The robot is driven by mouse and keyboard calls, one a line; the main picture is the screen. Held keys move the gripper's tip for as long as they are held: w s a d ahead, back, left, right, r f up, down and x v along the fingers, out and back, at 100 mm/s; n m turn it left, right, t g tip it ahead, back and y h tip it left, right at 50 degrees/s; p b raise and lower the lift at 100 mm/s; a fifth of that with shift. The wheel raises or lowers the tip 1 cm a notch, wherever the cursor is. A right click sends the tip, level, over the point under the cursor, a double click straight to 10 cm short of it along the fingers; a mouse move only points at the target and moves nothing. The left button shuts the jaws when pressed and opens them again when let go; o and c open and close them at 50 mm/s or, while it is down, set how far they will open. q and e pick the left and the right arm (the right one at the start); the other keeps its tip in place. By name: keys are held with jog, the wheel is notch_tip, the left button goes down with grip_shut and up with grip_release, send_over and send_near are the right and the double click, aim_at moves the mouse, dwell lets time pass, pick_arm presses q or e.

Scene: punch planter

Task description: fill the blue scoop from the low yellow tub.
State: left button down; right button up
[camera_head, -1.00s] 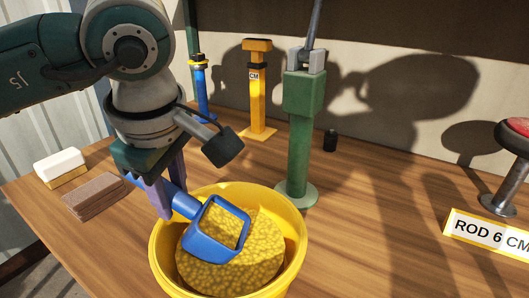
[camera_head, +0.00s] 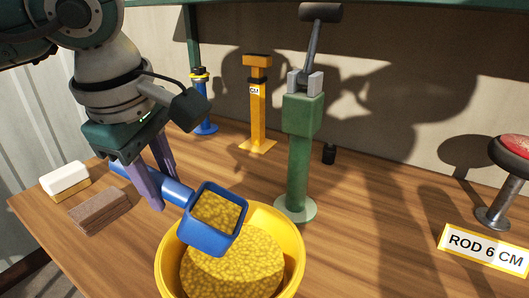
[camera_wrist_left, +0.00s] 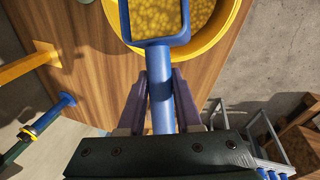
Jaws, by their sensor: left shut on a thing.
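My left gripper (camera_head: 166,188) is shut on the handle of the blue scoop (camera_head: 208,238). The scoop is square-mouthed and tilted toward the camera, with yellow grains showing inside its blue walls. It hangs over the back-left part of the low yellow tub (camera_head: 291,236), above the grains (camera_head: 235,268) in the tub. In the left wrist view the two purple fingers (camera_wrist_left: 161,88) press on either side of the blue handle. The scoop's rim (camera_wrist_left: 156,42) and the tub's edge (camera_wrist_left: 222,35) show above them. My right gripper is not in view.
A green lever post (camera_head: 300,160) stands just behind the tub. A yellow post (camera_head: 258,110) and a blue one (camera_head: 202,105) stand farther back. A brown block (camera_head: 99,210) and a white-topped block (camera_head: 65,180) lie left. A stool-like stand (camera_head: 495,212) and a sign (camera_head: 487,250) stand right.

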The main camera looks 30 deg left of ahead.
pick_arm(q)
jog(key=shift+s+a+f+t+h+b, duration=0.15)
jog(key=shift+a+h+b, duration=0.1)
jog(key=shift+h+b, duration=0.3)
jog(key=shift+w+a+f+t+h+b, duration=0.1)
jog(key=shift+a+f+t+h+b, duration=0.1)
jog(key=shift+h+b, duration=0.3)
jog(key=h+b, duration=0.1)
jog(key=b, duration=0.1)
jog(key=a+h+b, duration=0.1)
jog(key=b, duration=0.1)
jog(key=shift+s+a+n+t, duration=0.15)
jog(key=shift+s+n+t, duration=0.1)
jog(key=shift+s+n, duration=0.05)
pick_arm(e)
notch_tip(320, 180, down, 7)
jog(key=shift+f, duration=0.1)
pick_arm(q)
jog(key=shift+h+b, duration=0.35)
jog(key=shift+b, duration=0.2)
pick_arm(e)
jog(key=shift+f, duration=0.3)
pick_arm(q)
jog(key=shift+r, duration=0.2)
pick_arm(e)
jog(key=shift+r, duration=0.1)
